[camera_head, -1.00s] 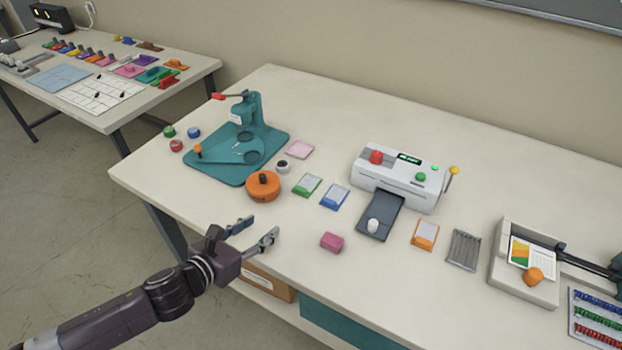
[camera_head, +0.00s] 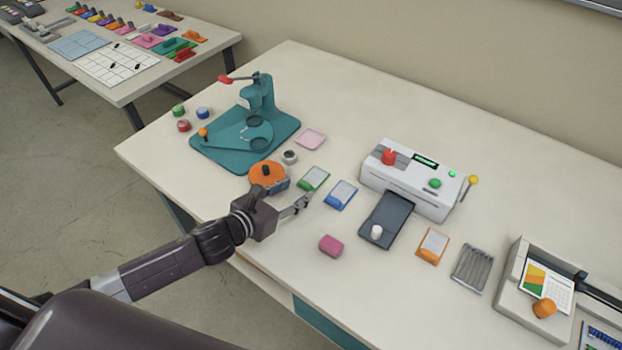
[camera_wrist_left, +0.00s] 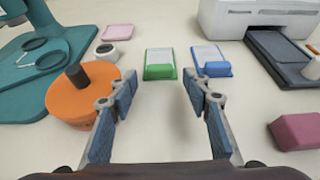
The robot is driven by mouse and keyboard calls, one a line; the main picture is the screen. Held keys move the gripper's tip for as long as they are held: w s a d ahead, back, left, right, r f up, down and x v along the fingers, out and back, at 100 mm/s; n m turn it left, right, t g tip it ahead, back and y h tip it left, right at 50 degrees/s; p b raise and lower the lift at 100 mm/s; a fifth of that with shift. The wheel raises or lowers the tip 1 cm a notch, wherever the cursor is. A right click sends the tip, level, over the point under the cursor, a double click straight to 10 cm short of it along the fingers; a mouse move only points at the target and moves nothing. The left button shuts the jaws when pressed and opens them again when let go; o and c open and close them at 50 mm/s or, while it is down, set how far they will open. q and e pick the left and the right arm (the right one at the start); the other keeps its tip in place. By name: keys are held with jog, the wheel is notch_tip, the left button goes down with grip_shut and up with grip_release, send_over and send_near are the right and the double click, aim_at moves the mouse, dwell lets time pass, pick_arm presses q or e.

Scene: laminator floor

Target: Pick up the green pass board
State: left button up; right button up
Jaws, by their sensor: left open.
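The green pass board (camera_head: 313,179) lies flat on the table, a small green board with a white card face. In the left wrist view the green pass board (camera_wrist_left: 159,64) lies ahead, between the lines of the two fingers and beyond their tips. My left gripper (camera_head: 295,196) is open and empty, just short of the green board on its near side. Its two blue-padded fingers (camera_wrist_left: 160,92) show wide apart in the wrist view. The left finger is close to the orange round tool (camera_wrist_left: 82,95); whether they touch I cannot tell. My right gripper is not in view.
A blue pass board (camera_head: 341,194) lies just right of the green one. A pink block (camera_head: 331,245) sits nearer the front edge. The white laminator (camera_head: 411,182) stands behind right, and the teal press (camera_head: 245,140) behind left.

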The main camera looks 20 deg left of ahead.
aim_at(304, 186)
pick_arm(q)
jog(key=shift+x, duration=1.25)
jog(key=shift+w+d+f, duration=0.15)
jog(key=shift+w+f, duration=0.1)
jog(key=shift+w, duration=0.2)
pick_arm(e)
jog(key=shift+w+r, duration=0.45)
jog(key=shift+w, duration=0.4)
pick_arm(q)
jog(key=c, duration=0.7)
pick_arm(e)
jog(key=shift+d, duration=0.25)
pick_arm(q)
jog(key=shift+o, duration=0.2)
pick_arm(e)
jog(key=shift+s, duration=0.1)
